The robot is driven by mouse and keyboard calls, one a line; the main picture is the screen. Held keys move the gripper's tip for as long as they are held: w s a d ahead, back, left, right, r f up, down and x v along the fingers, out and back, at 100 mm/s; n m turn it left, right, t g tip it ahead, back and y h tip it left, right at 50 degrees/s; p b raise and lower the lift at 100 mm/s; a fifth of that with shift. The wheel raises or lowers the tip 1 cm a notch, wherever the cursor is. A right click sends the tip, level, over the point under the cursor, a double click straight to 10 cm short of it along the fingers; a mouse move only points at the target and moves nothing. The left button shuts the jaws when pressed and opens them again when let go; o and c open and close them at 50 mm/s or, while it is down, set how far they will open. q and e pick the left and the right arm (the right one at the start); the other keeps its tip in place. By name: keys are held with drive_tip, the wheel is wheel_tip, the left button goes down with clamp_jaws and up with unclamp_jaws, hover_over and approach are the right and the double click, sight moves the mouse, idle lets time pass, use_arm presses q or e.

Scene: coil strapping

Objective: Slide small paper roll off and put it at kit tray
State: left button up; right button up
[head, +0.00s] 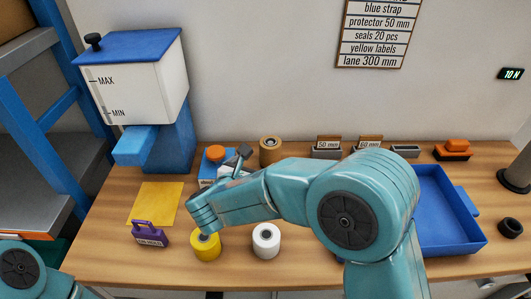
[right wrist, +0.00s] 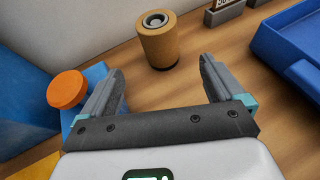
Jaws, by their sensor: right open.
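A small brown paper roll (head: 270,151) stands upright at the back of the table. In the right wrist view the roll (right wrist: 157,42) shows a grey core on top and a dark band at its foot. My right gripper (head: 238,158) is open and empty. In the right wrist view its fingers (right wrist: 162,70) are spread, with the roll beyond the fingertips, apart from them. A blue tray (head: 450,250), likely the kit tray, lies at the right, partly hidden by my right arm. My left gripper is out of the picture; only its arm shows at the lower left.
A blue container with an orange cap (head: 215,154) stands left of the right gripper. A yellow roll (head: 205,247) and a white roll (head: 266,241) stand in front. Grey holders (head: 327,151) line the back. A white and blue dispenser (head: 145,90) rises at the left.

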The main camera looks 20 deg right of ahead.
sight(270, 152)
drive_tip(key=p+x, duration=0.1)
drive_tip(key=x, duration=1.1)
drive_tip(key=shift+s+f+p, duration=0.1)
drive_tip(key=shift+p, duration=0.2)
drive_tip(key=shift+a, duration=0.1)
clamp_jaws()
drive_tip(key=shift+r+p, duration=1.8)
drive_tip(key=shift+r, duration=2.75)
drive_tip(key=shift+r+b, duration=0.15)
drive_tip(key=shift+b, duration=0.2)
drive_tip(key=shift+r, duration=0.1)
